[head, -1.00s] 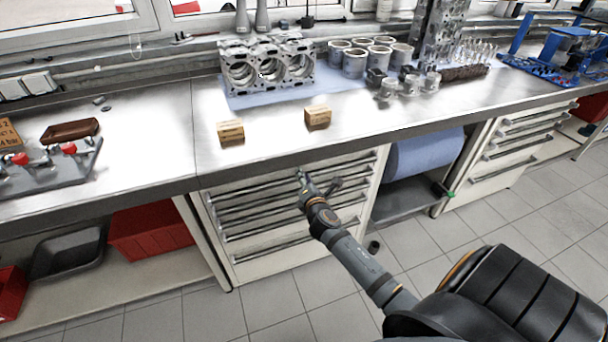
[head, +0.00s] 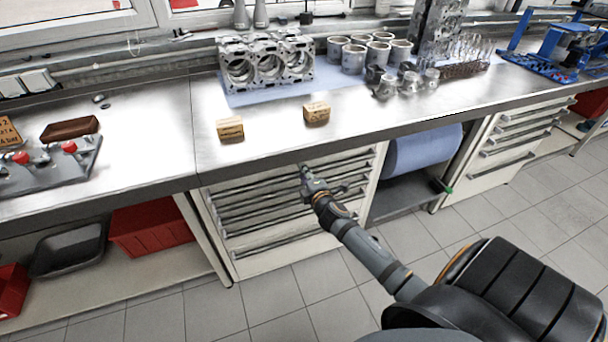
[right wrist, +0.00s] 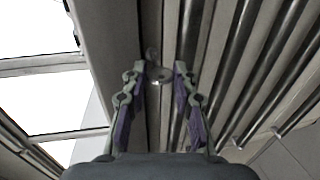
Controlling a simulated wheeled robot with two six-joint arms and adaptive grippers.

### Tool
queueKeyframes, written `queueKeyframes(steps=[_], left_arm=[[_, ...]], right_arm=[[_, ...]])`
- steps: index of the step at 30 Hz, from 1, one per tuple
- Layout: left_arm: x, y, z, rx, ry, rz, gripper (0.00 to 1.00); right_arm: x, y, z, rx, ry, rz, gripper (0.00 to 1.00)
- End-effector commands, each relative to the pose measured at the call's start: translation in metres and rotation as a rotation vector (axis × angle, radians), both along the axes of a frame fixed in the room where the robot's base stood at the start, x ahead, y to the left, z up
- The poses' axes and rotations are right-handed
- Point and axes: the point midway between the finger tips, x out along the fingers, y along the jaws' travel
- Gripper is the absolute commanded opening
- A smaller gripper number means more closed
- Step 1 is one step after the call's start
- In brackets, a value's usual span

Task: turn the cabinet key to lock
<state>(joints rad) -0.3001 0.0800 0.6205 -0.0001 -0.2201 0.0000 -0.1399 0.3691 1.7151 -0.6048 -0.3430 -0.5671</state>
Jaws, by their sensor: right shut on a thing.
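The drawer cabinet (head: 262,263) stands under the workbench, with several long horizontal handles on its pale front. My right gripper (head: 304,172) is at the top of this front, just below the bench edge. In the right wrist view, the fingers of my right gripper (right wrist: 158,72) stand on either side of a small shiny key (right wrist: 157,76) at the cabinet face, and they are shut on it. The key's exact turn angle is hard to tell, and it is too small to make out in the head view. My left gripper is not in view.
The bench edge overhangs the cabinet close above my gripper. A blue paper roll (head: 424,152) hangs right of the cabinet. Red bins (head: 150,230) sit on the shelf to the left.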

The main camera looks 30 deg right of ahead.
Motion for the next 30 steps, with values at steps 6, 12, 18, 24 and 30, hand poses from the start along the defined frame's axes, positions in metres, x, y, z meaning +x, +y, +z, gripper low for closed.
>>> queueKeyframes(steps=[6, 12, 18, 24, 30], left_arm=[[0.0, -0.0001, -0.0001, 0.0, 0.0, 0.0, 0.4], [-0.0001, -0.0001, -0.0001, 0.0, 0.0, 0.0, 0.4], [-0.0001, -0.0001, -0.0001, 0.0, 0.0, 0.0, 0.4], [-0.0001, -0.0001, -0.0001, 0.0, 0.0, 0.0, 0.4], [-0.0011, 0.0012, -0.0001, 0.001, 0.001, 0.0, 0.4]], right_arm=[[-0.0005, -0.0003, -0.001, 0.012, -0.001, 0.0, 0.0], [-0.0005, -0.0002, -0.0011, 0.011, -0.001, 0.0, 0.0], [-0.0004, -0.0002, -0.001, 0.011, -0.001, 0.0, 0.46], [-0.0002, 0.0, -0.0005, 0.011, -0.002, 0.0, 0.51], [-0.0056, 0.0009, 0.0002, 0.009, 0.0, 0.0, 0.51]])
